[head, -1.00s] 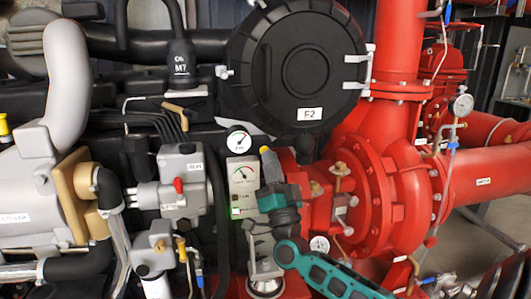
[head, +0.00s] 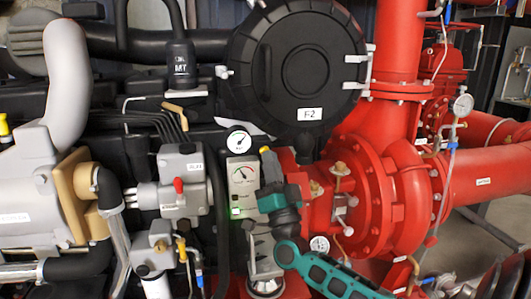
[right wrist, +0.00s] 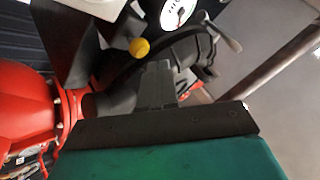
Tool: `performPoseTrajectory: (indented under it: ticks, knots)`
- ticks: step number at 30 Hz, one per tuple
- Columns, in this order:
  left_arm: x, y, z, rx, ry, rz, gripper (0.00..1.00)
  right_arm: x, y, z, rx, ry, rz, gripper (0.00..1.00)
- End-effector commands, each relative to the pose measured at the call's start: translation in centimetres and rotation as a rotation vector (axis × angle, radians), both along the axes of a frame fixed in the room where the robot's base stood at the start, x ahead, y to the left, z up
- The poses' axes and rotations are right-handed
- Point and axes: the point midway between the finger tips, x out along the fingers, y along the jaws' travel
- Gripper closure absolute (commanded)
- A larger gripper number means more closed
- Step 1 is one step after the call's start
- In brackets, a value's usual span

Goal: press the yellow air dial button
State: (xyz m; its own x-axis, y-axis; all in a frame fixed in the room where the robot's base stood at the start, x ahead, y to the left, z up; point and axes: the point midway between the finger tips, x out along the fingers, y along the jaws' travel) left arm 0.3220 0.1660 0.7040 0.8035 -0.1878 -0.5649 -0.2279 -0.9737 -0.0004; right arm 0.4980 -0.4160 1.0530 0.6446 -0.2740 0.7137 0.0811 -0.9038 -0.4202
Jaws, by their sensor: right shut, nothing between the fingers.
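The yellow button (right wrist: 139,47) is a small round knob in the right wrist view, just beyond the fingertips. In the head view a small yellow patch (head: 264,150) shows at the fingertips; most of it is hidden behind them. My right gripper (head: 271,166) is teal with dark grey fingers, pointing up beside the white dial box (head: 243,178). Its shut, empty fingers also show in the right wrist view (right wrist: 157,70). The tips look very close to the button; I cannot tell whether they touch it. My left gripper is not in view.
A round white gauge (head: 238,140) sits above the dial box. A large black round cover (head: 300,60) is above the gripper, and red pump pipework (head: 370,200) stands to the right. A grey box with a red lever (head: 181,185) is on the left.

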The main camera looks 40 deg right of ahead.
Motion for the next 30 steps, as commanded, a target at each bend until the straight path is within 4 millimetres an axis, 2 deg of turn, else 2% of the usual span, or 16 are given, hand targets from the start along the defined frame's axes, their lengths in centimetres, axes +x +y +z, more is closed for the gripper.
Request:
performPoseTrajectory:
  ticks: [30]
  knots:
    - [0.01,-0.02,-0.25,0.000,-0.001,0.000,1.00,0.99,-0.54,-0.02,0.000,0.000,0.000,1.00]
